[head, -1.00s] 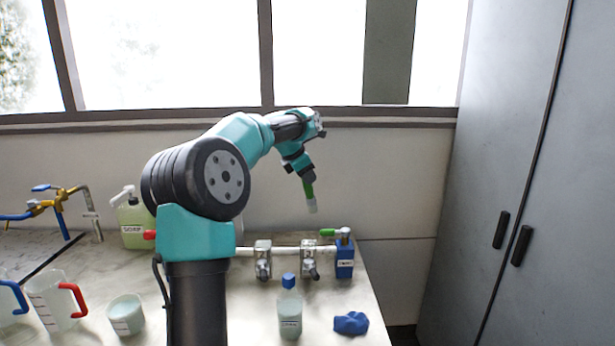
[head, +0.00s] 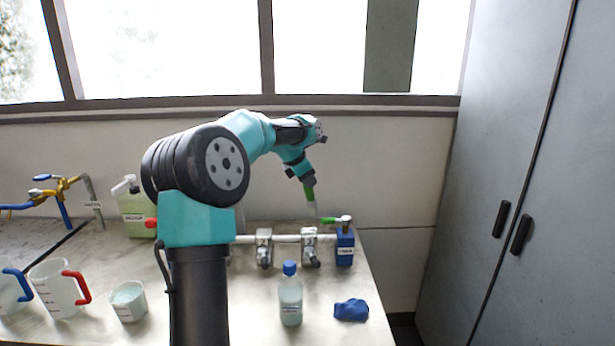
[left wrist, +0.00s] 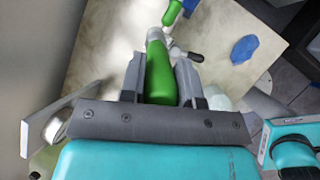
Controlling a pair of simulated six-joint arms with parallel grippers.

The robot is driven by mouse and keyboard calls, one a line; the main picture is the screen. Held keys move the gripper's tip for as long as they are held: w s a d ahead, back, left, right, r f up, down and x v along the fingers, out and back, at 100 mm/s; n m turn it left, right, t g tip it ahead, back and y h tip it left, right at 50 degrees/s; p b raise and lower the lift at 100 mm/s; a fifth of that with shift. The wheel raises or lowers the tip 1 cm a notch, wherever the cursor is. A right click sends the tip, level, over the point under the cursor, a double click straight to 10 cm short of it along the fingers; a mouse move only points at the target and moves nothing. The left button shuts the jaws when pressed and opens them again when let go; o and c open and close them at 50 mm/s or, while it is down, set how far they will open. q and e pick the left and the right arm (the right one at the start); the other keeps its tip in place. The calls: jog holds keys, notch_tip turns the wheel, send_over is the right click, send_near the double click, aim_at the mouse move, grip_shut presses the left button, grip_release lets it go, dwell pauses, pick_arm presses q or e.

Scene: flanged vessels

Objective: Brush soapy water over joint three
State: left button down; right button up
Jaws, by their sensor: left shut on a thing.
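My left gripper (head: 307,178) is shut on a green-handled brush (head: 310,194), its pale tip pointing down. The green handle (left wrist: 160,76) also shows between the jaws in the left wrist view. The brush tip is just above or behind the right part of a white pipe (head: 286,238); I cannot tell if they touch. Metal flanged joints sit on the pipe, one at the middle (head: 264,247) and one farther right (head: 309,246). The pipe's left part is hidden behind my arm. A small tub of pale liquid (head: 129,301) stands at front left. My right gripper is not seen.
A blue block (head: 345,249) and a green lever (head: 329,220) are at the pipe's right end. Jugs (head: 58,290), a soap bottle (head: 137,213) and taps (head: 62,190) are left.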

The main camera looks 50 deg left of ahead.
pick_arm(q)
jog(key=shift+r, duration=0.4)
jog(key=shift+f, duration=0.1)
